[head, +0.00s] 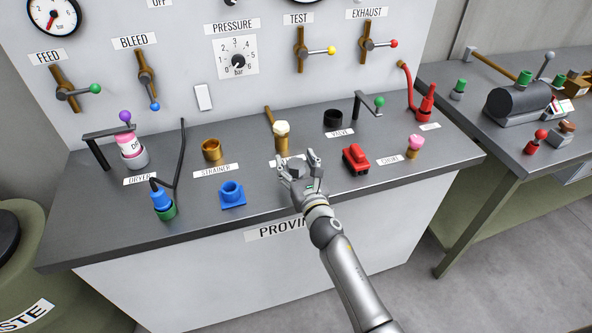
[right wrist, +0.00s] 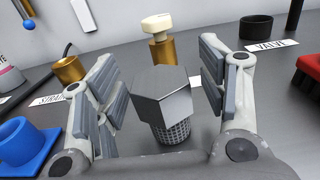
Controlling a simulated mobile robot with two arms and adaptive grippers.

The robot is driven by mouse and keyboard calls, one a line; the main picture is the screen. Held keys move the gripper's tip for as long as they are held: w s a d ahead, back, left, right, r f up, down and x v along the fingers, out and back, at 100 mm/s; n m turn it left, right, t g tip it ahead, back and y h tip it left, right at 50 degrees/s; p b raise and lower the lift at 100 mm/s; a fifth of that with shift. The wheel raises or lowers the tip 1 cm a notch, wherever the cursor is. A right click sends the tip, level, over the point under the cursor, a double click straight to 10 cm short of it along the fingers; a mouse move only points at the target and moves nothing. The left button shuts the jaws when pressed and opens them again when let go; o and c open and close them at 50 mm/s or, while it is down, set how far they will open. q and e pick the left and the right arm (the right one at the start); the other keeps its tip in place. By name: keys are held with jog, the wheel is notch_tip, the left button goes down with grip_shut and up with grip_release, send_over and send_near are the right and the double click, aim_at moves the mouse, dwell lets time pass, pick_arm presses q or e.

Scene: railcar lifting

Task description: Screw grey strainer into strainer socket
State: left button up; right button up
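The grey strainer (right wrist: 163,97) has a hexagonal head and a mesh lower part. In the right wrist view it sits between the fingers of my right gripper (right wrist: 168,92), with a gap on each side. In the head view the strainer (head: 297,171) shows between the fingertips of my right gripper (head: 298,170), over the front middle of the bench. The right gripper is open around it. The strainer socket (head: 211,149) is an empty-looking brass cup behind the STRAINER label, left of the gripper. It also shows in the right wrist view (right wrist: 70,69). My left gripper is out of view.
A brass fitting with a cream cap (head: 281,133) stands just behind the gripper. A blue flanged part (head: 232,194) lies in front of the socket. A red part (head: 355,159) is to the right. A black hose (head: 180,160) stands left of the socket.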

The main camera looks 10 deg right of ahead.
jog(key=c, duration=1.2)
jog(key=shift+c, duration=0.2)
